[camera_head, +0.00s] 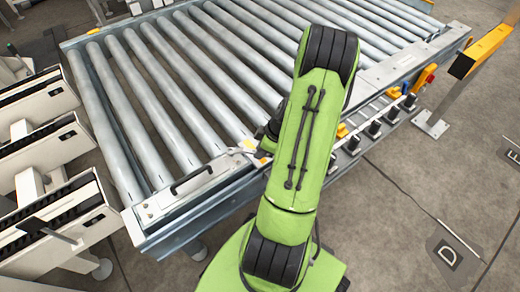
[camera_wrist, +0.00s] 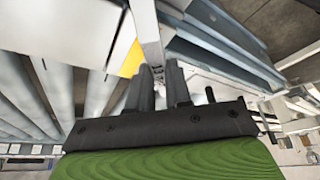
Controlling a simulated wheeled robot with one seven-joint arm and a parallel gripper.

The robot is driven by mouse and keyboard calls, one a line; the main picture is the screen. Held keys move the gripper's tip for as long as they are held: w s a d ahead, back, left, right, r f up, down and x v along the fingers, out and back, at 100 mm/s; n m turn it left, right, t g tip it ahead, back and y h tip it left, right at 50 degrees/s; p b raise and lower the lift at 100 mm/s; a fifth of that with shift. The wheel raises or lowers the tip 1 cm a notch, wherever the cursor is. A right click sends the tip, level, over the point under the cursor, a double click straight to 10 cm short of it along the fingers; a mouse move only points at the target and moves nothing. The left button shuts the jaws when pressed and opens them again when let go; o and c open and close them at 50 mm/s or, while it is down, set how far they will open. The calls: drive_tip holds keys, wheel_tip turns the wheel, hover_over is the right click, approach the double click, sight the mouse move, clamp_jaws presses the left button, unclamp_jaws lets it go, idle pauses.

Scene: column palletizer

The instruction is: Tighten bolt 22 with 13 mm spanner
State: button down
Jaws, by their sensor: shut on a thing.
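My gripper (camera_wrist: 162,80) has its two dark fingers close together in the wrist view. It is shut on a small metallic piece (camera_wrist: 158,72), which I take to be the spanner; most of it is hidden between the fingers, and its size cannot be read. In the head view my green arm reaches over the near edge of the roller conveyor (camera_head: 185,190). The gripper there is mostly hidden behind the arm, close to the conveyor's side frame. I cannot pick out bolt 22 in either view, nor tell whether the spanner touches a bolt.
Grey rollers (camera_head: 190,75) fill the conveyor bed. A black handle (camera_head: 191,180) sits on its near corner. Pale machine units (camera_head: 45,150) stand at the left. Open floor (camera_head: 410,190) lies at the lower right.

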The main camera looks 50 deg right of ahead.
drive_tip(key=d+n, duration=0.1)
drive_tip(key=w+d+n+y+p, duration=0.1)
drive_tip(key=n, duration=0.1)
drive_tip(key=w+d+n+p, duration=0.1)
drive_tip(key=shift+w+d+r+n+g, duration=0.2)
drive_tip(key=shift+d+r+n+g, duration=0.1)
drive_tip(key=shift+g, duration=0.1)
drive_tip(key=w+n, duration=0.1)
drive_tip(key=w+d+n+g+y+b, duration=0.1)
drive_tip(key=w+n, duration=0.1)
drive_tip(key=w+d+n+g+b, duration=0.1)
drive_tip(key=n, duration=0.1)
drive_tip(key=shift+w+d+f, duration=0.2)
drive_tip(key=shift+f, duration=0.1)
drive_tip(key=shift+w+d+r+n+g+y, duration=0.2)
drive_tip(key=shift+w+n+g+y, duration=0.15)
drive_tip(key=shift+w+n, duration=0.55)
drive_tip(key=shift+s, duration=0.25)
drive_tip(key=shift+f, duration=1.05)
drive_tip(key=shift+s, duration=0.1)
